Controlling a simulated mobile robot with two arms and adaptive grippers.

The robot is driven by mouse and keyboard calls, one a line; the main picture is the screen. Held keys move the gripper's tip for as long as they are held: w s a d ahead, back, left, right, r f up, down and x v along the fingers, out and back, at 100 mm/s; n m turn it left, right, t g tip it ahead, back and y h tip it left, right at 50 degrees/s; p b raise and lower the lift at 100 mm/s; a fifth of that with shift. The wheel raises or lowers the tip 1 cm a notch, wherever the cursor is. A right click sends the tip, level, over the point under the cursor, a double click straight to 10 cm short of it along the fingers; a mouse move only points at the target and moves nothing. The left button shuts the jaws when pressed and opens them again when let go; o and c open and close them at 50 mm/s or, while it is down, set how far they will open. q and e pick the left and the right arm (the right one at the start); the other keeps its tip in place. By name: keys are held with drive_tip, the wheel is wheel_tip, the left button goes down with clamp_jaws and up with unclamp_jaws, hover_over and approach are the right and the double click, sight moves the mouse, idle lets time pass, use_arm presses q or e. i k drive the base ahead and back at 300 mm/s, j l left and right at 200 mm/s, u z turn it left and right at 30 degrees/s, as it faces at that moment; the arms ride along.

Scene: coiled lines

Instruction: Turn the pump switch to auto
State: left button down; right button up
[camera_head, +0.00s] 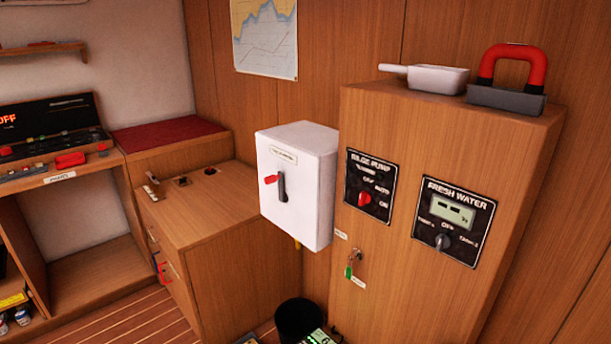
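The bilge pump panel (370,185) is a black plate on the front of a wooden cabinet, right of centre. Its labels include OFF, AUTO and ON. The red switch knob (365,199) sits low on the panel; its exact pointing direction is too small to tell. A second black panel, marked FRESH WATER (454,221), is to its right with a small display and a grey knob (443,242). Neither of my grippers shows in the head view, and nothing touches the red knob.
A white box (310,190) with a dark lever juts out left of the panel. Keys with a green tag (350,270) hang below. A white scoop (432,78) and a red-handled object (510,75) lie on the cabinet (400,107). A black bin (298,320) stands on the floor.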

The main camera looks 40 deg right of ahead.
sight(365, 197)
drive_tip(key=i+z, duration=0.3)
drive_tip(key=i+j+z, duration=0.25)
drive_tip(key=i, duration=0.2)
drive_tip(key=i+j+z, duration=0.3)
drive_tip(key=i+l, duration=0.1)
